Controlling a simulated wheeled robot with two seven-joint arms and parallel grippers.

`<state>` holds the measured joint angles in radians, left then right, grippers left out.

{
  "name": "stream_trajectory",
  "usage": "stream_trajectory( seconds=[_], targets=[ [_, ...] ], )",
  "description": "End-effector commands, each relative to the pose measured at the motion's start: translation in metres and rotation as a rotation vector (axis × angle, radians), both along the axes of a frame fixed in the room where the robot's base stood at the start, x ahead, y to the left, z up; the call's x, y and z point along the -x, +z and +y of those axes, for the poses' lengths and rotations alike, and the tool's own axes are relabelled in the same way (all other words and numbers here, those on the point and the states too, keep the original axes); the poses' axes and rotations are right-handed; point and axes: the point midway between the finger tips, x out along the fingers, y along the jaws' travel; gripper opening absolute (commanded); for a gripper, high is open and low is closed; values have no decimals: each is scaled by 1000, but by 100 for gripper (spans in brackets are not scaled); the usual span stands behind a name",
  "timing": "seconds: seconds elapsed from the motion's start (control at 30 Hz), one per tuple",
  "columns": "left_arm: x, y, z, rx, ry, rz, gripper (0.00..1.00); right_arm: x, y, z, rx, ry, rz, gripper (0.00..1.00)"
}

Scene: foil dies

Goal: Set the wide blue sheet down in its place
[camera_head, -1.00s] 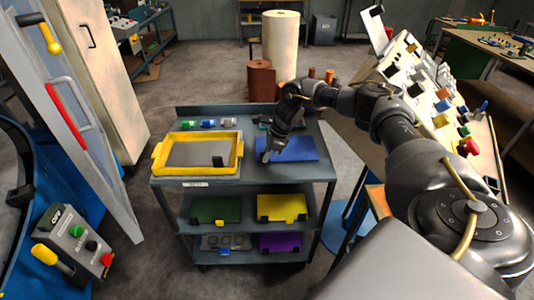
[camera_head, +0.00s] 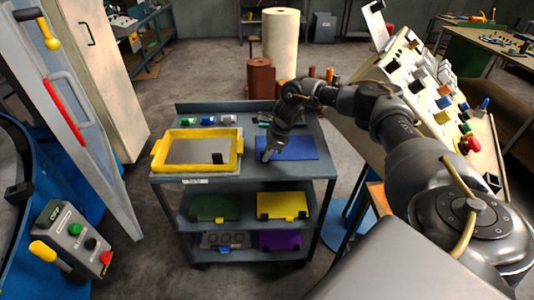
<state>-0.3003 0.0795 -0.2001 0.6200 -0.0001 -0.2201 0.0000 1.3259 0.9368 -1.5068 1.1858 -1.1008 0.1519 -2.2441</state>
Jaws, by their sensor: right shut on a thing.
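The wide blue sheet (camera_head: 298,148) lies flat, at or just above the top shelf of the grey cart (camera_head: 247,172), on its right side. From this view I cannot tell whether it touches the shelf. My right gripper (camera_head: 267,155) reaches down from the right and is shut on the sheet's left end, by a small dark tab. The fingertips partly hide that end. My left gripper is not in view.
A yellow-framed tray (camera_head: 240,153) sits left of the sheet on the cart top. Small coloured blocks (camera_head: 208,121) stand behind it. Lower shelves hold a green sheet (camera_head: 210,206), a yellow sheet (camera_head: 282,204) and a purple sheet (camera_head: 280,240). A control box (camera_head: 72,238) stands lower left.

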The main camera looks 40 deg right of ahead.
Motion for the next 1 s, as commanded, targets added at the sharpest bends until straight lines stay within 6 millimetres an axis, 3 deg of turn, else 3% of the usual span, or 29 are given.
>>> stream_trajectory(
  seconds=[0.03,0.07,0.23,0.63,1.0],
  targets=[
    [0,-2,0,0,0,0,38,0,-2,0,0,0,-1,0],
    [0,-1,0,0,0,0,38,0,-1,0,0,0,-1,15],
    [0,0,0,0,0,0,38,0,-1,0,0,0,-1,37],
    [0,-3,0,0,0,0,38,1,7,-3,0,-1,-3,38],
    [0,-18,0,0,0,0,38,17,72,-23,-1,-1,-4,38]
  ],
)
